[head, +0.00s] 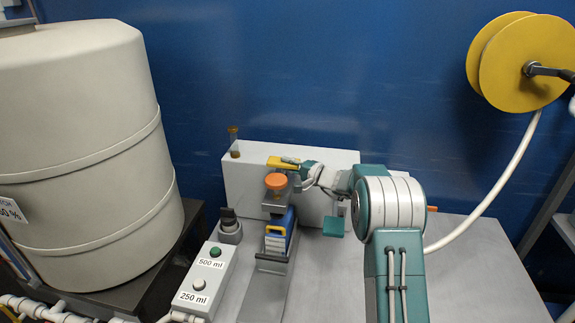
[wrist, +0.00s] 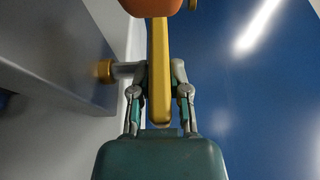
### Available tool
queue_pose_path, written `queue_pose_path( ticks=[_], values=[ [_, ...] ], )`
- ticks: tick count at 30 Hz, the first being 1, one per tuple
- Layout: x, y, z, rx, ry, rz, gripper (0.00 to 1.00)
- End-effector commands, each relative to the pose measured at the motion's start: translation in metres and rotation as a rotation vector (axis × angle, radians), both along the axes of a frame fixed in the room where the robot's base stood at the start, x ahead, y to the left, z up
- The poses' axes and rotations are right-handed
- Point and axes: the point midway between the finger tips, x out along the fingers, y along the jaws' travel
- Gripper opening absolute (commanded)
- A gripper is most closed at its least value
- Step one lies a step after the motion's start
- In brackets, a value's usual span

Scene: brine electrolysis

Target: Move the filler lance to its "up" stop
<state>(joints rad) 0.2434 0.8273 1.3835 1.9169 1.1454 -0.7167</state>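A yellow lever (head: 283,162) sticks out at the front of the pale box, just above an orange cap (head: 276,181). In the wrist view the yellow lever (wrist: 159,75) runs lengthwise between my fingers. My gripper (head: 293,169) is at the lever, coming from the right. In the wrist view the two fingertips of my gripper (wrist: 160,72) close in on either side of the lever and appear to touch it. The orange cap also shows at the top edge there (wrist: 150,5). I cannot make out the lance tube itself or any stop mark.
A blue and yellow container (head: 278,233) stands in a grey holder below the cap. A button box (head: 212,275) marked 500 ml and 250 ml lies to the left. A large cream tank (head: 85,150) fills the far left. A yellow reel (head: 520,65) with a white hose hangs at right.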

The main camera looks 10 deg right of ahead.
Motion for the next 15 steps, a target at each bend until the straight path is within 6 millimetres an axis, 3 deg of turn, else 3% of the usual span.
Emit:
queue_pose_path(
  ticks=[7,15],
  values=[
    [0.0,0.0,0.004,-0.001,0.0,0.0,0.0],
    [0.0,0.0,0.045,-0.002,-0.004,-0.001,0.0]
  ],
)
